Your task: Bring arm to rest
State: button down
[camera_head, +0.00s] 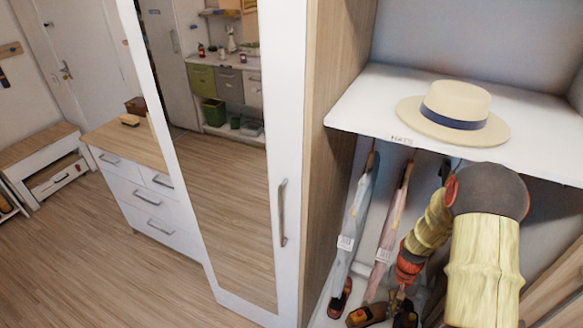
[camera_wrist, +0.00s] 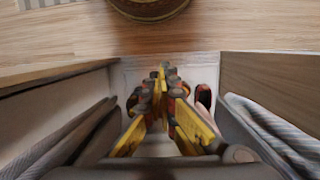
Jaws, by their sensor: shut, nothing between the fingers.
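My arm reaches into the open wardrobe below its white shelf (camera_head: 365,100) in the head view. My gripper (camera_wrist: 162,72) shows in the wrist view with its yellow fingers drawn together at the tips and nothing held. It points down and out toward the wooden floor, between the wardrobe's side walls. In the head view the gripper is small and partly lost among the things at the wardrobe's bottom. A straw hat (camera_head: 455,106) with a dark blue band lies on the shelf, above my arm.
Two closed umbrellas, one grey-blue (camera_head: 354,215) and one pinkish (camera_head: 390,225), hang left of my arm. Shoes (camera_head: 340,298) stand below them. A mirrored door (camera_head: 225,180) is at the wardrobe's left. A white chest of drawers (camera_head: 140,195) stands further left, with open floor in front.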

jog(key=s+a+r+n+t+b, duration=0.1)
jog(key=s+a+r, duration=0.4)
jog(key=r, duration=0.7)
jog(key=s+a+r+n+t+b, duration=0.2)
jog(key=s+a+r+t, duration=0.2)
jog(key=r, duration=0.9)
jog(key=s+a+r+n+t+b, duration=0.1)
jog(key=s+a+r, duration=0.4)
jog(key=r, duration=0.7)
jog(key=shift+s+a+r+n+t+h+b, duration=0.2)
jog(key=shift+s+a+n+t+h+b, duration=0.2)
jog(key=shift+s+n+t, duration=0.4)
jog(key=shift+d, duration=0.15)
